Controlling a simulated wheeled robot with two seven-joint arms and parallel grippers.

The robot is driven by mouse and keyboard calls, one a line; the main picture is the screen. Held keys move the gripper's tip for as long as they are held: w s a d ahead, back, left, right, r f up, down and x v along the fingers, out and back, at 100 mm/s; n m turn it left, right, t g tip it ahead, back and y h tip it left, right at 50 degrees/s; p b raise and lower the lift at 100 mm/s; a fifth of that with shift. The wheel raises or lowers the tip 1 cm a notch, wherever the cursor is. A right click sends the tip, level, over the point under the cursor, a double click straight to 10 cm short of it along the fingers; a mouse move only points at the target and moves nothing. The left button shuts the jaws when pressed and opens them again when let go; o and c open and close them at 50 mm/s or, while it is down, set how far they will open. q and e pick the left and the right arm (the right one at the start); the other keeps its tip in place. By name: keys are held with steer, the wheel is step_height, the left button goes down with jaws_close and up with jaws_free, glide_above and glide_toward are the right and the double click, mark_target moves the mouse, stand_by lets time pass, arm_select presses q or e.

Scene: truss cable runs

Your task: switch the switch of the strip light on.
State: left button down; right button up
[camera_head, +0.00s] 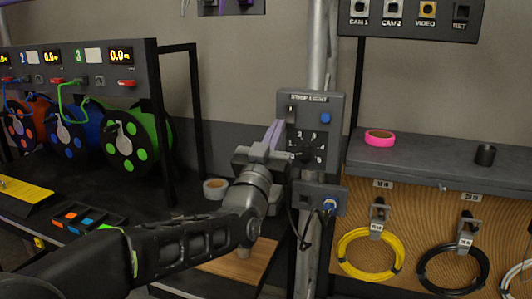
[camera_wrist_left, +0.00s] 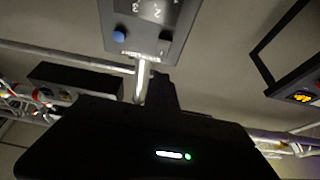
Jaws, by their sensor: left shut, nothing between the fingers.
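The grey strip light panel (camera_head: 333,105) is fixed to a metal upright, its "STRIP LIGHT" label at the top. Its small dark switch (camera_head: 291,115) is at upper left, with a blue round part (camera_head: 325,118) at upper right and a numbered dial below. My left gripper (camera_head: 274,134) is shut and empty, its purplish fingers just left of the panel and a little below the switch; contact cannot be told. In the left wrist view the panel (camera_wrist_left: 177,50) appears upside down, with the dark switch (camera_wrist_left: 165,46) at right. Switch position is unclear. My right gripper is out of view.
A lower box (camera_head: 318,197) with a blue plug and hanging cable sits under the panel. A shelf at right holds pink tape (camera_head: 379,138) and a black cup (camera_head: 485,154), with cable coils below.

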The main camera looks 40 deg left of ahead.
arm_select(q)
steer(key=s+d+b, duration=0.1)
steer(key=s+d, duration=0.1)
steer(key=s, duration=0.4)
steer(key=shift+f, duration=0.3)
